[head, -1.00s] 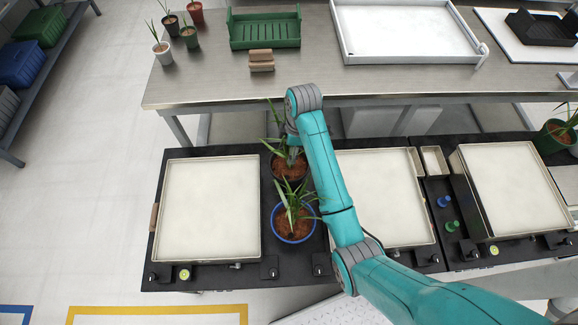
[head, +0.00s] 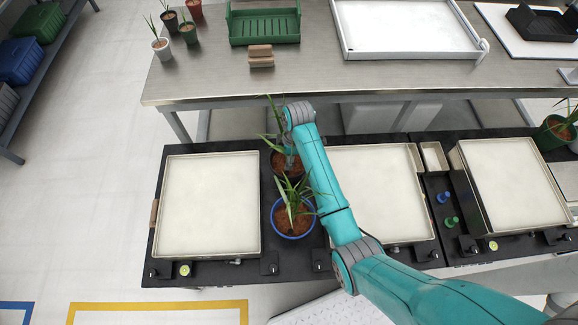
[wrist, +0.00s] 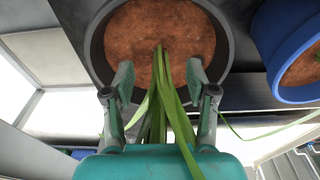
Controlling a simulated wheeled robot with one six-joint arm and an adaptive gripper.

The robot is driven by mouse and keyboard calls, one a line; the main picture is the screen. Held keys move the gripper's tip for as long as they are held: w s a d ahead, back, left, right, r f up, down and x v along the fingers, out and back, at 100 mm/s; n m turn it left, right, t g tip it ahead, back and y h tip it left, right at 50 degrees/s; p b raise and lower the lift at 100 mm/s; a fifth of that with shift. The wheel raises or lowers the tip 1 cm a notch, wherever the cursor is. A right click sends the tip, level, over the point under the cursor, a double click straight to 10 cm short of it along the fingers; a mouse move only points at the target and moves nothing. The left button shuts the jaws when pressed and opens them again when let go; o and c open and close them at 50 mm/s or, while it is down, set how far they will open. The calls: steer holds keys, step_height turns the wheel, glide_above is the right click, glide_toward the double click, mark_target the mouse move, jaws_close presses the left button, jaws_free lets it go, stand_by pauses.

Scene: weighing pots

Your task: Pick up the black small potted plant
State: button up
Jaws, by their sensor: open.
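The black potted plant (head: 280,165) stands on the black bench between two pale trays, partly hidden by my arm. In the wrist view the black pot (wrist: 140,35) fills the top middle, with brown soil. My gripper (wrist: 160,78) is open over this pot, one finger on each side of the long green leaves, which run down between the fingers. The fingertips overlap the near rim and soil in this view; I cannot tell if they touch. In the head view my gripper (head: 291,150) is partly hidden by my arm.
A blue-potted plant (head: 294,217) stands right in front of the black pot; its blue rim (wrist: 268,75) shows at right in the wrist view. Pale trays lie left (head: 208,200) and right (head: 375,190). Several small potted plants (head: 160,46) stand on the metal table behind.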

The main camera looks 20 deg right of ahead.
jaws_close()
steer(key=shift+w+r, duration=0.1)
